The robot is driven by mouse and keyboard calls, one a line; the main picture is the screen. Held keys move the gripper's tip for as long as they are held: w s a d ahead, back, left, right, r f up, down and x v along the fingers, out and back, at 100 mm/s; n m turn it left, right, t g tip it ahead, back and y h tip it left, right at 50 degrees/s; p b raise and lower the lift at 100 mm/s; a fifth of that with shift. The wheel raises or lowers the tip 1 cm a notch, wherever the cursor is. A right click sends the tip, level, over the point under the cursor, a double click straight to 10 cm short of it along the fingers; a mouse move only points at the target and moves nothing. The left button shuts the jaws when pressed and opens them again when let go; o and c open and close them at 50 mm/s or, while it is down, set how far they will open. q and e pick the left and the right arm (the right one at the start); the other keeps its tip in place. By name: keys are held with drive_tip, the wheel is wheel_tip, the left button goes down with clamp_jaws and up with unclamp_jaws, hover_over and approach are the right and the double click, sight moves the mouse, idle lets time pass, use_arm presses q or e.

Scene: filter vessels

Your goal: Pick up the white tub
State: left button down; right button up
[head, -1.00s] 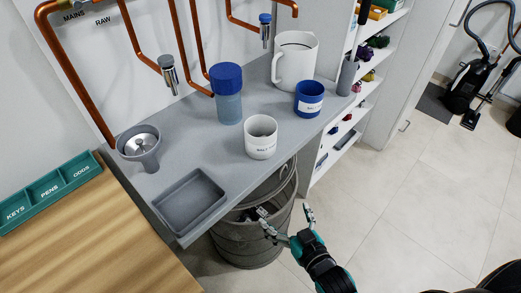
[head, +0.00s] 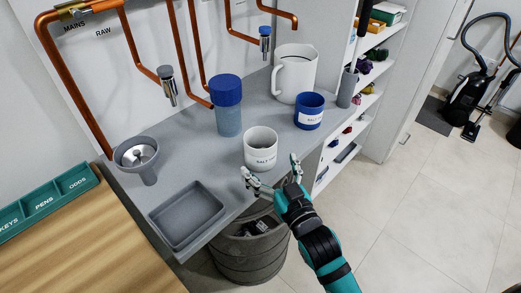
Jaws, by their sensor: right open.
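The white tub (head: 260,149), a small round open vessel with a dark printed label, stands upright on the grey counter (head: 205,160) near its front edge. My right gripper (head: 270,172) is open, its two fingers spread just in front of the tub's lower part on the near side. The fingertips reach toward the tub on either side; I cannot tell whether they touch it. Nothing is held. My left gripper is not in view.
A blue tub (head: 309,111) stands behind right, with a white jug (head: 294,74) beyond. A blue-capped bottle (head: 227,105) stands behind left. A grey tray (head: 187,214) and a grey funnel cup (head: 137,154) are left. A bin (head: 251,258) stands below the counter edge.

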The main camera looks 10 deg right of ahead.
sight(254, 140)
drive_tip(key=x, duration=0.6)
drive_tip(key=shift+w+d+f+p, duration=0.2)
drive_tip(key=shift+w+p, duration=0.15)
drive_tip(key=shift+p, duration=0.05)
drive_tip(key=shift+s, duration=0.1)
drive_tip(key=c, duration=1.2)
